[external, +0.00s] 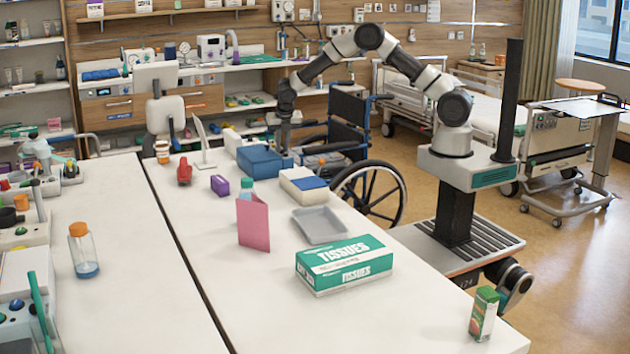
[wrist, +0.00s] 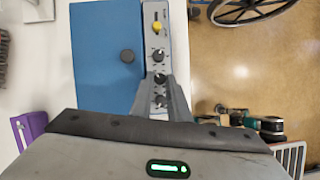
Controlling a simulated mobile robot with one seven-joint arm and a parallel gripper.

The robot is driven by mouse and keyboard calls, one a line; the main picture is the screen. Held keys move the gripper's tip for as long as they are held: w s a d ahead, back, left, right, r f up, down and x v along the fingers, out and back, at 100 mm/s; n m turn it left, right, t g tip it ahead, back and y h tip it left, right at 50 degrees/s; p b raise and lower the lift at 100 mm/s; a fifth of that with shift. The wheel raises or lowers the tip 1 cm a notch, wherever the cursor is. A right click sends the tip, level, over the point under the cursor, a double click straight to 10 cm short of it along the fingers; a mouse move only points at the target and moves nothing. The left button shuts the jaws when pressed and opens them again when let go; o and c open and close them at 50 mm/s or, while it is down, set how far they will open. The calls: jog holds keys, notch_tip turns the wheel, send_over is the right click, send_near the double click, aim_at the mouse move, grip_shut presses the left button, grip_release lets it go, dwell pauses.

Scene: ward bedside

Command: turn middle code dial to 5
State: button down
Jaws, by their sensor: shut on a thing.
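The blue box (external: 262,161) stands on the white table in the external view. In the wrist view, the box's blue top (wrist: 103,50) lies left of a narrow grey panel (wrist: 148,12). A column of dark dials with pale marks runs down this panel. The middle code dial (wrist: 161,78) sits between my gripper's fingertips (wrist: 161,80), and my gripper is shut on it. The upper dial (wrist: 158,55) is clear of the fingers. The lower dial (wrist: 158,101) shows between them. I cannot read the numbers. In the external view, my gripper (external: 285,146) is over the box's right side.
A white-and-blue box (external: 304,188) and a grey tray (external: 320,225) stand nearby. A wheelchair (external: 372,190) is beyond the table edge.

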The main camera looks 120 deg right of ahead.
jog(key=shift+a+f, duration=0.1)
jog(key=c, duration=2)
grip_release()
